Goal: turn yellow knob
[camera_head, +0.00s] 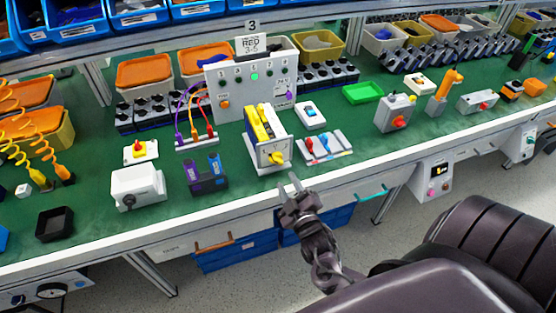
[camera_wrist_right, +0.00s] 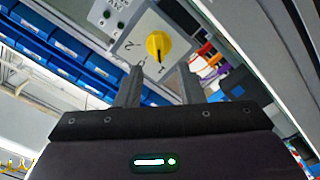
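The yellow knob (camera_head: 277,157) is on the front plate of a white rotary switch unit (camera_head: 263,155) with a yellow body behind it. The unit stands near the front edge of the green bench. In the right wrist view the yellow knob (camera_wrist_right: 158,46) shows on its pale plate (camera_wrist_right: 137,53), with its narrow pointer end toward the gripper. My right gripper (camera_head: 288,184) is just in front of and below the knob, apart from it. Its two fingers (camera_wrist_right: 158,82) are spread with nothing between them. My left gripper does not show.
Purple-blue blocks (camera_head: 207,174) stand left of the unit, and a white rack with colored parts (camera_head: 324,147) stands right. A grey box with a red knob (camera_head: 396,114) is farther right. A white panel with lights (camera_head: 247,83) rises behind. Bare green surface lies between these.

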